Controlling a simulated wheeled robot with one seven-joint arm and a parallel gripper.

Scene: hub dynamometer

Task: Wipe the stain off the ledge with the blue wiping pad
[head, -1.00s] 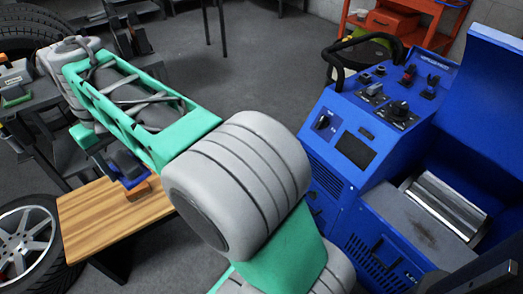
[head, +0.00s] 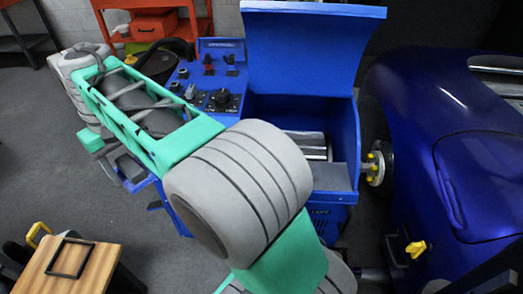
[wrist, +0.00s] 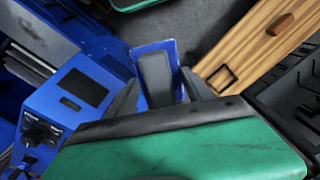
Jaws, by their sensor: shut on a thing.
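The blue wiping pad (wrist: 168,50) shows in the wrist view as a blue plate with a dark grey grip on it. My gripper (wrist: 158,88) is shut on that grip, one finger on each side. In the head view my gripper (head: 129,166) hangs in front of the blue machine's left side, clear of the bench; a blue edge of the pad (head: 147,183) shows under it. The grey ledge (head: 334,178) is on the machine's front, below the metal roller. My arm hides its left part. I cannot make out the stain.
The blue dynamometer (head: 262,103) has a raised hood and a knobbed control panel. A dark blue car (head: 440,130) stands at the right. A wooden bench (head: 100,270) with a black square frame is at lower left. Grey floor lies free between bench and machine.

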